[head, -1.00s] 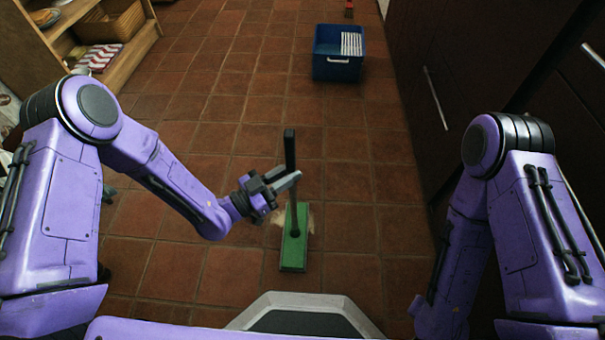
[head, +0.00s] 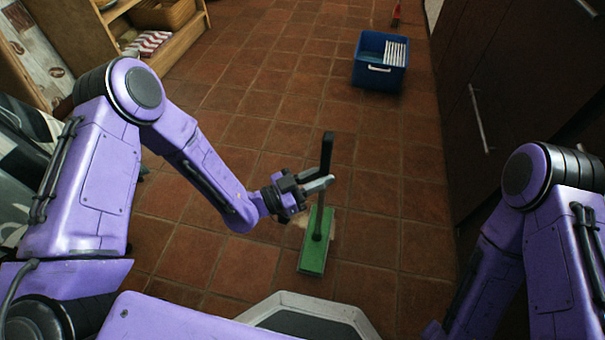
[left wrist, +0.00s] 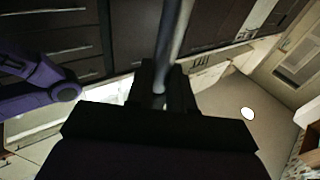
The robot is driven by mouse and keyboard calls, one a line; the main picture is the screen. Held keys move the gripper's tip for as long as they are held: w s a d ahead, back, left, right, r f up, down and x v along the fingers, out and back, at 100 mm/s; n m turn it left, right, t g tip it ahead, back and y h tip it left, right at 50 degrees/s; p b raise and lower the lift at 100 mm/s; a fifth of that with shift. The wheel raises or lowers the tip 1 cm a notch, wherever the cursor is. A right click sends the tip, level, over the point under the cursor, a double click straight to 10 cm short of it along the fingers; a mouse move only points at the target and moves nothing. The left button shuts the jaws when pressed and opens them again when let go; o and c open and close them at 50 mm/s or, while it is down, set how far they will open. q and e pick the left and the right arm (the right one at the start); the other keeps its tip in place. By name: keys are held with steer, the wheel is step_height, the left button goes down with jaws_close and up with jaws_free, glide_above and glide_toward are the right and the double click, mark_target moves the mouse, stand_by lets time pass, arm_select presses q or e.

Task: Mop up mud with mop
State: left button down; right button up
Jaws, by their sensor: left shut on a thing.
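The mop has a green flat head (head: 315,254) on the tiled floor and a dark handle (head: 327,155) standing nearly upright. A pale beige mud patch (head: 333,222) shows on the tiles beside and partly under the mop head; the head hides the rest. My left gripper (head: 310,186) is shut on the mop handle, below its top end. In the left wrist view the handle (left wrist: 173,45) runs up from between the fingers. My right arm shows at the right of the head view, but its gripper is out of view.
A blue bucket (head: 379,63) with a white ribbed insert stands on the floor ahead and to the right. A wooden shelf (head: 180,45) stands at upper left. Dark cabinets (head: 495,90) line the right side. Tiles between mop and bucket are clear.

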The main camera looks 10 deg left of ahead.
arm_select(q)
steer(key=d+r+p, duration=0.2)
steer(key=d+r, duration=0.1)
steer(key=d, duration=0.1)
steer(key=shift+d+r+p, duration=0.1)
steer(key=shift+r+p, duration=0.2)
steer(key=shift+r, duration=0.1)
arm_select(e)
step_height(320, 180, up, 2)
steer(key=shift+r, duration=0.2)
